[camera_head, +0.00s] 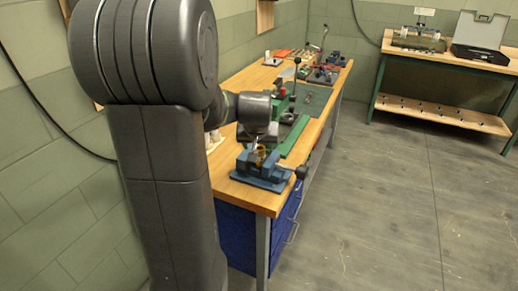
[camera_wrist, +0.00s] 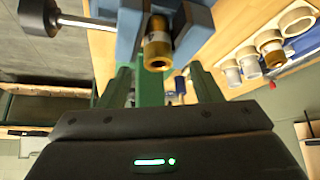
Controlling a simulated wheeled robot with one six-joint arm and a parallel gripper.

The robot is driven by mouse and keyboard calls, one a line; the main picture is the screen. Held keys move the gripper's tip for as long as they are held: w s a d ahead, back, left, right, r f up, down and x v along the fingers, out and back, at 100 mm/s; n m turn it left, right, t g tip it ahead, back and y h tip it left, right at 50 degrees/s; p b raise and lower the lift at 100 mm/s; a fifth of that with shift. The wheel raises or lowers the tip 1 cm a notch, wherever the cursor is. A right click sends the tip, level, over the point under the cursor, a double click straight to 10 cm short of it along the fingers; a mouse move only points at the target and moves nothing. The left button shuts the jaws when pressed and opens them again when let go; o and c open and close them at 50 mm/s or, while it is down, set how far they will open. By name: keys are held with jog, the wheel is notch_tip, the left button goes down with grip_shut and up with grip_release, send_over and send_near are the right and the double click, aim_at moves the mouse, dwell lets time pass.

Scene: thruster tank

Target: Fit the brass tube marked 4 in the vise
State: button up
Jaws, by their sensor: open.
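The blue vise (camera_head: 262,172) stands on the near end of the wooden workbench, its dark handle knob at the right. In the wrist view, the vise (camera_wrist: 193,30) shows at the top. A brass tube (camera_wrist: 157,45) sits between its jaws, with its open end toward the camera; I cannot read a number on it or tell whether it is clamped. The tube also shows as a small yellow spot at the vise (camera_head: 261,152) in the head view. My gripper (camera_wrist: 161,72) is open, its two green fingers apart on either side of the tube's end, without visible contact.
Several pale ring holders (camera_wrist: 248,60) stand in a row on the bench at right in the wrist view, some with brass pieces. A green machine with a lever (camera_head: 285,105) stands behind the vise. A second bench (camera_head: 440,113) is at the back right. The floor is clear.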

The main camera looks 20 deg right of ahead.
aim_at(259, 149)
jog(key=v, duration=0.8)
jog(key=shift+d+r, duration=0.25)
jog(key=shift+r, duration=0.2)
jog(key=shift+s, duration=0.1)
jog(key=x, duration=1.3)
jog(key=shift+a+f, duration=0.15)
jog(key=shift+f, duration=0.15)
jog(key=shift+f, duration=0.1)
